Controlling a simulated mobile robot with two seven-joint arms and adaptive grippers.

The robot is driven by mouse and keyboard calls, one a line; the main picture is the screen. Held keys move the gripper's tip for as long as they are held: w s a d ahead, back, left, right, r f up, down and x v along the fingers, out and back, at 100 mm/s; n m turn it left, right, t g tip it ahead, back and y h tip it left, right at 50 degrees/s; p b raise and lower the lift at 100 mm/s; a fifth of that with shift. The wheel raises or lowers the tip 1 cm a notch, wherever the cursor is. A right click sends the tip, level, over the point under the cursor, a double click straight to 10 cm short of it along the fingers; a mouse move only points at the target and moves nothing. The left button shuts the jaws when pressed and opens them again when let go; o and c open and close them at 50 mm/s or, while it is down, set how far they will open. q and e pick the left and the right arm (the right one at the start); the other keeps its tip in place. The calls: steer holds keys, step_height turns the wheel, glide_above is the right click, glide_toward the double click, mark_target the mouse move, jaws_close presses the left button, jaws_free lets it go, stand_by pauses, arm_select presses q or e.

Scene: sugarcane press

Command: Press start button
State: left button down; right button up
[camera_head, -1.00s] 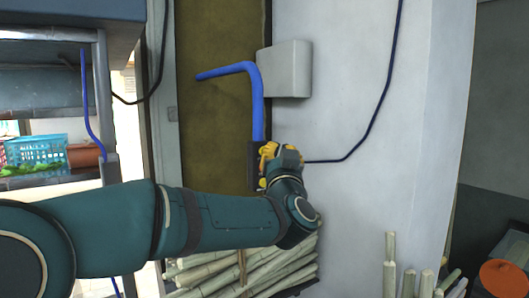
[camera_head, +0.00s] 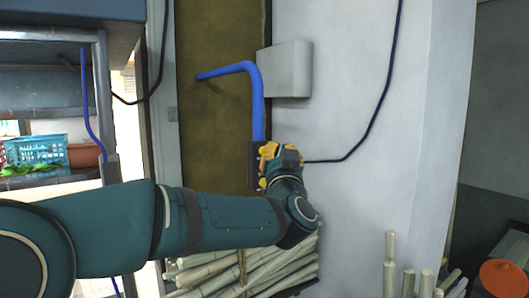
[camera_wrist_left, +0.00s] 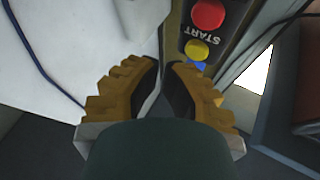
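The start button panel (camera_wrist_left: 233,28) is a dark box with a yellow button (camera_wrist_left: 197,49), a START label that reads upside down, and a red button (camera_wrist_left: 208,14). In the head view the dark panel (camera_head: 254,160) sits below a bent blue pipe (camera_head: 257,100), partly hidden by my gripper. My left gripper (camera_head: 262,165) is right at the panel. In the left wrist view its yellow fingers (camera_wrist_left: 164,68) converge to a narrow gap at the tips, holding nothing, with the yellow button just beyond and right of them. Contact cannot be told. My right gripper is out of view.
A grey box (camera_head: 285,70) is on the white wall above my gripper. A dark cable (camera_head: 383,95) runs down the wall. Cane stalks (camera_head: 235,270) lie below my arm. A shelf with a blue basket (camera_head: 37,152) stands at left.

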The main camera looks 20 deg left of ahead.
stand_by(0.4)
arm_select(q)
steer(key=shift+w+a, duration=0.3)
steer(key=shift+a, duration=0.05)
steer(key=shift+w+a, duration=0.25)
steer(key=shift+a, duration=0.15)
stand_by(0.9)
steer(key=shift+d, duration=0.1)
steer(key=shift+s+d, duration=0.5)
steer(key=shift+d, duration=0.1)
steer(key=shift+d, duration=0.1)
stand_by(0.3)
steer(key=s+d, duration=0.1)
steer(key=d, duration=0.1)
steer(key=s+d, duration=0.1)
steer(key=s, duration=0.1)
steer(key=shift+d+b, duration=0.3)
steer(key=shift+d, duration=0.1)
stand_by(0.6)
